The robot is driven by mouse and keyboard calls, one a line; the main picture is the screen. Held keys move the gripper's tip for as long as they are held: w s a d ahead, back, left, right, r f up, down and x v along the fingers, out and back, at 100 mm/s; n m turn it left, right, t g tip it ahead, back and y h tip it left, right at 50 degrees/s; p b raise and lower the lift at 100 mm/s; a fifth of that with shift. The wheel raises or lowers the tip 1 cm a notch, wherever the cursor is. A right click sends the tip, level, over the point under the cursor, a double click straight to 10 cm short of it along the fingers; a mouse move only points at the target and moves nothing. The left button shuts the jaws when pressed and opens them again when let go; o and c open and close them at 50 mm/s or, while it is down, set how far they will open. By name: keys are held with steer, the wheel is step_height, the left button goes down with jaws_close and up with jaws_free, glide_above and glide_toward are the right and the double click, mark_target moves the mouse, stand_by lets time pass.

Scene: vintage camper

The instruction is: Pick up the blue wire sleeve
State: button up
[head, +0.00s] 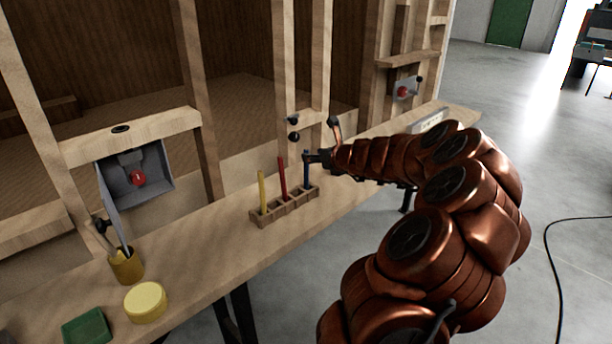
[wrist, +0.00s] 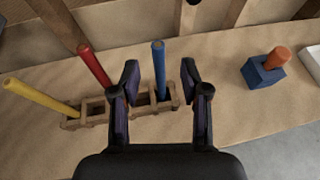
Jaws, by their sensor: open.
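The blue wire sleeve (wrist: 159,68) stands upright in the right-end slot of a wooden rack (head: 284,206). It also shows in the head view (head: 306,172), partly by my gripper. A red sleeve (head: 282,176) and a yellow sleeve (head: 262,190) stand in the same rack to its left. My gripper (wrist: 159,80) is open and empty. In the wrist view its two fingers are on either side of the blue sleeve, with gaps visible on both sides. I cannot tell from the views how far the fingertips reach along it.
A blue block with an orange peg (wrist: 266,68) is right of the rack. A yellow cup with tools (head: 126,266), a yellow round tub (head: 145,302) and a green box (head: 87,327) stand at the bench's near left. Wooden wall studs (head: 200,100) rise behind the rack.

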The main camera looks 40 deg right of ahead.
mark_target(306, 173)
steer(key=x, duration=0.2)
steer(key=f+x, duration=0.1)
steer(key=x, duration=0.2)
steer(key=shift+a+f+b, duration=0.1)
steer(key=shift+f+b, duration=0.05)
steer(key=shift+b, duration=0.2)
jaws_close()
